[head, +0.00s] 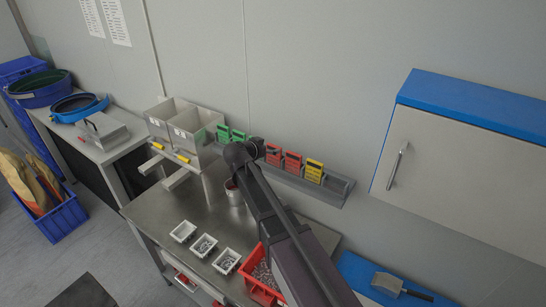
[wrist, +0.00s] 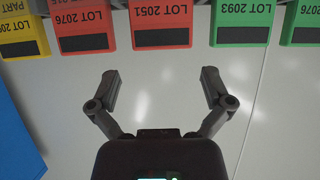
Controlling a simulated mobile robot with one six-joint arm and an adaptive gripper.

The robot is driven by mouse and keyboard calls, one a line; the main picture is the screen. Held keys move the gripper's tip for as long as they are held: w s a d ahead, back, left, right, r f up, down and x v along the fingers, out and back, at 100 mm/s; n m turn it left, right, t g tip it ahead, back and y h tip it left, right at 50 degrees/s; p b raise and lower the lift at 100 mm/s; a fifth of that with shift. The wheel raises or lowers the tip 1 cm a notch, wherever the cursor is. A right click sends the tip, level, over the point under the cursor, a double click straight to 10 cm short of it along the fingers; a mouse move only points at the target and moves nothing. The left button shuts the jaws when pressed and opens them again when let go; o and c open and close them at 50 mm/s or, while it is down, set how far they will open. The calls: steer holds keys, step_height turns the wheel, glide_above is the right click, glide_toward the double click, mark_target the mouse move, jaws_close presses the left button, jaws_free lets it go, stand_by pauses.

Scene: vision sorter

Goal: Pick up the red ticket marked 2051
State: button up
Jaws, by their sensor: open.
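The red ticket marked 2051 (wrist: 161,22) hangs at the top middle of the wrist view, its print upside down and a black strip along its near edge. It is the left one of two red tickets on the wall rack in the head view (head: 273,155). My gripper (wrist: 160,75) is open and empty, with its two fingers apart just below this ticket in the wrist view. The fingers do not touch it. In the head view my gripper (head: 257,147) is beside the rack and its fingers are hard to make out.
Beside it are a red ticket marked 2076 (wrist: 80,24), a green ticket marked 2093 (wrist: 241,22), another green ticket (wrist: 303,22) and a yellow ticket (wrist: 20,30). The grey rack (head: 330,189) runs along the wall. Below is a steel table (head: 160,212) with small white trays (head: 204,246).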

mark_target(274, 146)
steer(key=shift+b+x, duration=1)
steer(key=shift+x, duration=1)
steer(key=shift+w+d+f, duration=0.25)
steer(key=shift+w+f, duration=0.05)
steer(key=shift+w, duration=0.2)
steer(key=c, duration=0.6)
